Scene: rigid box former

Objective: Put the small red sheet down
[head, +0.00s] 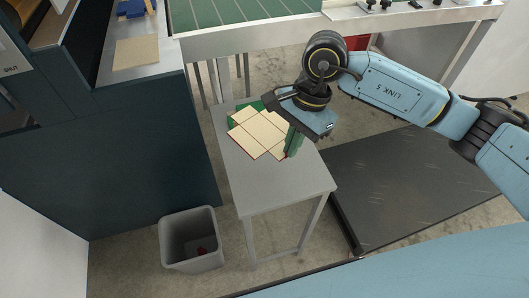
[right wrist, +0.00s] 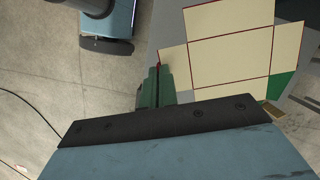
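The small red sheet (head: 258,133) shows as a cross of cream panels with thin red edges, over the grey side table. In the right wrist view the sheet (right wrist: 230,58) fills the upper right. My right gripper (head: 292,145) is at the sheet's right edge, with its green fingers pointing down. In the right wrist view its fingers (right wrist: 158,75) are close together, with a bit of red between the tips at the sheet's edge. Whether the whole sheet touches what is below is hard to tell. My left gripper is not in view.
A green sheet (head: 246,107) shows under the red one. The front of the grey side table (head: 275,184) is bare. A grey bin (head: 190,240) with something red inside stands on the floor. A dark cabinet (head: 150,150) stands left, and a green-topped bench (head: 240,12) behind.

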